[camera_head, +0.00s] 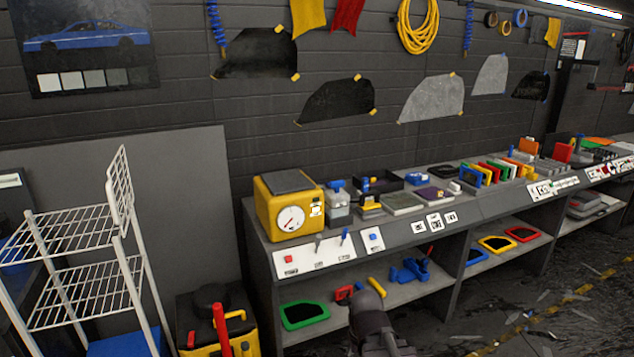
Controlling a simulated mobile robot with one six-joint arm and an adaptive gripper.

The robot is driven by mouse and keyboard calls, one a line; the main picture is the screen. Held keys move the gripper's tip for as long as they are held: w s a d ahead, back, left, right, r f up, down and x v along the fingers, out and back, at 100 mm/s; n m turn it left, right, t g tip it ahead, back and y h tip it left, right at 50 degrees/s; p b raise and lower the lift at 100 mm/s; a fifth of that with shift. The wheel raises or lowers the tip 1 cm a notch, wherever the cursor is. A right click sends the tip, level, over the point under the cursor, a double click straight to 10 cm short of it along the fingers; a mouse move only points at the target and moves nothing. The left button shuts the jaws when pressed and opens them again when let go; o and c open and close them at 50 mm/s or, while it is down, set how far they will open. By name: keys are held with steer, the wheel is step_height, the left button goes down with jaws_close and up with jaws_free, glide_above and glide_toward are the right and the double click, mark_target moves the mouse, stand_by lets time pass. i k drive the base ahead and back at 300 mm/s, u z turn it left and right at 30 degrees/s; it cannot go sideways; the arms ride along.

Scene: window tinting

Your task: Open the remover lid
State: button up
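A yellow box-shaped machine (275,218) with a round white dial stands at the left end of the bench. I take it to be the remover, though I cannot read a name on it. Its dark grey lid (289,181) lies flat on top and looks closed. My gripper (388,346) is at the bottom edge of the view, in front of the lower shelf, well below and to the right of the machine. It is dark and partly cut off, so its fingers are not clear. Nothing touches the lid.
The bench front has a white panel (315,256) with buttons and small levers. A spray bottle (338,203) stands right of the machine. A white wire rack (75,235) stands at left. A black and yellow container (245,325) is on the floor below. Debris litters the right floor.

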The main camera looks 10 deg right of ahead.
mark_target(417, 176)
steer(key=i, duration=0.9)
steer(key=z, duration=1.25)
steer(key=i, duration=1.75)
